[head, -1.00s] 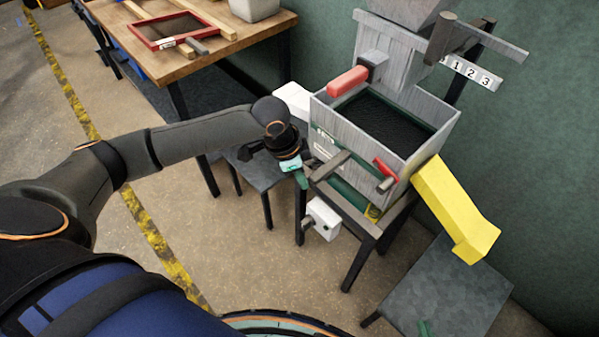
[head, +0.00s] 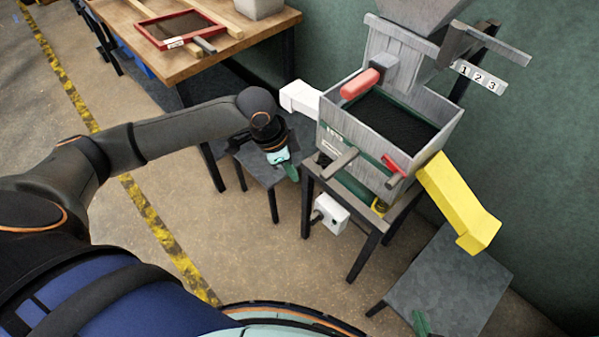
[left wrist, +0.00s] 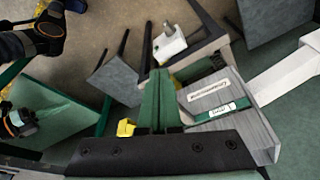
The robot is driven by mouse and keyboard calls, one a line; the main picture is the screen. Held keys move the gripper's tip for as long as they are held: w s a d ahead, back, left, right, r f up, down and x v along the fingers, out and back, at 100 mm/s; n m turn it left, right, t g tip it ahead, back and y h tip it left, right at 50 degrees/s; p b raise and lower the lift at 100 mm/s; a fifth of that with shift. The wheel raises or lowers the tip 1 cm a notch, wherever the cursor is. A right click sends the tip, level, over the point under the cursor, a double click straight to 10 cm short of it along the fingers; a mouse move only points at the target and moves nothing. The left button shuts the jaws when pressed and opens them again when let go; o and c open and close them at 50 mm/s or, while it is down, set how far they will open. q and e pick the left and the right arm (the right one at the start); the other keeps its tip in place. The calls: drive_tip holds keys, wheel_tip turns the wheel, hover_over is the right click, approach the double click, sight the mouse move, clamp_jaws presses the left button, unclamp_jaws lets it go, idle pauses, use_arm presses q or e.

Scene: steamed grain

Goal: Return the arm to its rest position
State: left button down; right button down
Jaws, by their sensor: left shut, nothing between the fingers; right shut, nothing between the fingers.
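My left arm (head: 185,128) reaches in from the left in the head view. My left gripper (head: 292,173) hangs over the small dark stool, left of the grey machine and apart from it. Its green fingers (left wrist: 157,105) are together with nothing between them in the left wrist view. My right gripper shows only as a green fingertip (head: 421,323) over the low grey table at the bottom of the head view. It is shut, and the rest of it is out of that frame.
The grey machine (head: 342,137) has a dark-filled bin, red handles, a white chute (head: 300,98) and a yellow chute (head: 455,200). A dark stool (head: 262,170) and a low grey table (head: 450,285) stand beside it. A wooden workbench (head: 180,62) is behind. Floor at the left is open.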

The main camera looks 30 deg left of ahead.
use_arm(q)
drive_tip(key=v, duration=0.6)
drive_tip(key=s+d+f+n+t+h+p, duration=0.1)
drive_tip(key=s+d+f+n+t+h, duration=0.2)
drive_tip(key=d+f, duration=0.7)
drive_tip(key=s+a+f+n+t+y, duration=0.3)
drive_tip(key=s+a+f+n+t, duration=0.1)
drive_tip(key=s+f, duration=0.4)
drive_tip(key=shift+s+n+p, duration=0.35)
drive_tip(key=shift+s+n, duration=0.25)
drive_tip(key=shift+s, duration=0.4)
drive_tip(key=shift+r, duration=0.15)
